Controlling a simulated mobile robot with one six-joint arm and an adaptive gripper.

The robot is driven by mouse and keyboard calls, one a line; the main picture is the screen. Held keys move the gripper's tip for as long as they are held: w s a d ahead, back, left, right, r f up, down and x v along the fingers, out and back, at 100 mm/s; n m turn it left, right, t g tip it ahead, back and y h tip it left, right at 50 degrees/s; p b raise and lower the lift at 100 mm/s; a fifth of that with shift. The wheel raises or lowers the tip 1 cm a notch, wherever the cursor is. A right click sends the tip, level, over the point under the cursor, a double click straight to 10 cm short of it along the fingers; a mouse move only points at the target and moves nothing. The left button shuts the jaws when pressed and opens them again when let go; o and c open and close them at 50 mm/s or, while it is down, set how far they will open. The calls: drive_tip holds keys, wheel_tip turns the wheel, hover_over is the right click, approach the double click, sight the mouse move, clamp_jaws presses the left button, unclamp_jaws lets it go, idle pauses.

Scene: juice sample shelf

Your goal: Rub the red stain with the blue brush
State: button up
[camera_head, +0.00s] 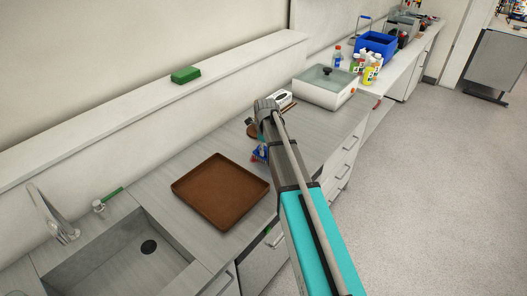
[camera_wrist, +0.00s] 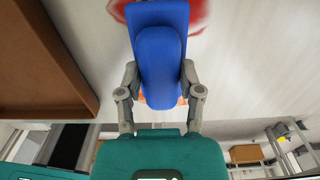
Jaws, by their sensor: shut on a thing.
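The blue brush (camera_wrist: 160,50) is between the fingers of my gripper (camera_wrist: 160,72), which is shut on it, in the wrist view. A small part of the blue brush (camera_head: 259,153) also shows beside my arm in the head view. The red stain (camera_wrist: 198,12) shows at the top of the wrist view on the grey counter, on both sides of the brush's far end. The brush hides the stain's middle. I cannot tell whether the brush touches the counter. In the head view my arm hides most of the gripper and the stain.
A brown tray (camera_head: 220,190) lies on the counter left of the gripper, close by in the wrist view (camera_wrist: 40,60). A sink (camera_head: 120,255) is further left. A white box with a glassy lid (camera_head: 325,92) and several bottles stand beyond. A green block (camera_head: 185,75) lies on the ledge.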

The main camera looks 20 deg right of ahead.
sight(258, 146)
drive_tip(key=shift+w+a, duration=0.1)
drive_tip(key=shift+w, duration=0.05)
drive_tip(key=shift+w+a+f, duration=0.1)
drive_tip(key=shift+w+a, duration=0.95)
drive_tip(key=shift+w, duration=0.25)
drive_tip(key=shift+w, duration=0.1)
drive_tip(key=shift+w+a, duration=0.55)
drive_tip(key=shift+w, duration=0.2)
drive_tip(key=shift+w+a, duration=0.55)
drive_tip(key=shift+w, duration=0.2)
drive_tip(key=shift+w+d, duration=0.1)
drive_tip(key=shift+d, duration=0.05)
drive_tip(key=shift+w+d, duration=0.25)
drive_tip(key=shift+d, duration=0.3)
drive_tip(key=shift+s, duration=0.1)
drive_tip(key=shift+s+d, duration=0.55)
drive_tip(key=shift+s, duration=0.15)
drive_tip(key=shift+s+d, duration=0.5)
drive_tip(key=shift+s, duration=0.2)
